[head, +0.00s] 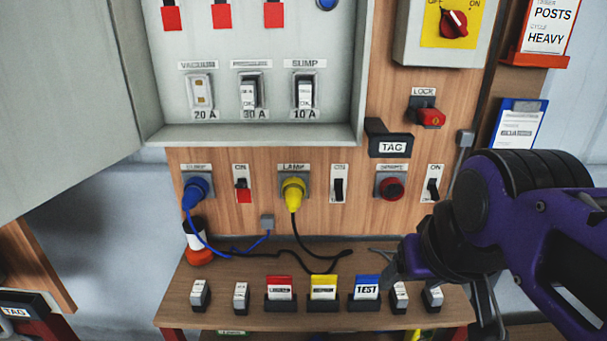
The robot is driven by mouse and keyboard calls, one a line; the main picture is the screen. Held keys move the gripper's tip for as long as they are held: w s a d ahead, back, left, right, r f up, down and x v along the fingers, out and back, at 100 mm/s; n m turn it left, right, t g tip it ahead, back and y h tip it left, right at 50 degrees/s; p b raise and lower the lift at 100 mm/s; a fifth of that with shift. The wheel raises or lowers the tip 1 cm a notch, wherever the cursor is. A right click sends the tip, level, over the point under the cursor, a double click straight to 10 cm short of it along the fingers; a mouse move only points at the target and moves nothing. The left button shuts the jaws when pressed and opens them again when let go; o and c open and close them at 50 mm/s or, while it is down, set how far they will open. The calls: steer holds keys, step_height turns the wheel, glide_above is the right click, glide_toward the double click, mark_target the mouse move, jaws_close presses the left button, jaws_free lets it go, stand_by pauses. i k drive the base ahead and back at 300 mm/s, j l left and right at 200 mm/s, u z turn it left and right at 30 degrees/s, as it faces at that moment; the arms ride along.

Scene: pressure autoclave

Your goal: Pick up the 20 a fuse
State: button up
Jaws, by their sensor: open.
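The fuse box's left slot (201,90), marked VACUUM and 20 A, has no fuse in it and shows bare contacts. Several small black-and-white fuses stand on the wooden shelf: two at the left (200,295) (240,298) and two at the right (400,297) (433,297). Their ratings are too small to read, so I cannot tell which is the 20 A one. My gripper (440,297) is open at the right end of the shelf, over or around the right-hand fuses. My arm partly covers that area; contact cannot be judged.
Fuses sit in the 30 A (249,92) and 10 A (305,93) slots. Red (280,288), yellow (323,288) and blue TEST (367,288) cards stand mid-shelf. Blue (197,190) and yellow (293,190) plugs trail cables behind them. An open grey door (60,120) fills the left.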

mark_target(398, 298)
steer(key=j+z, duration=0.25)
steer(key=j, duration=0.15)
steer(key=k+j+z, duration=0.25)
steer(key=j+z, duration=0.25)
steer(key=j, duration=0.25)
steer(key=k+j+z, duration=0.25)
steer(key=i+j, duration=0.05)
steer(key=i, duration=0.05)
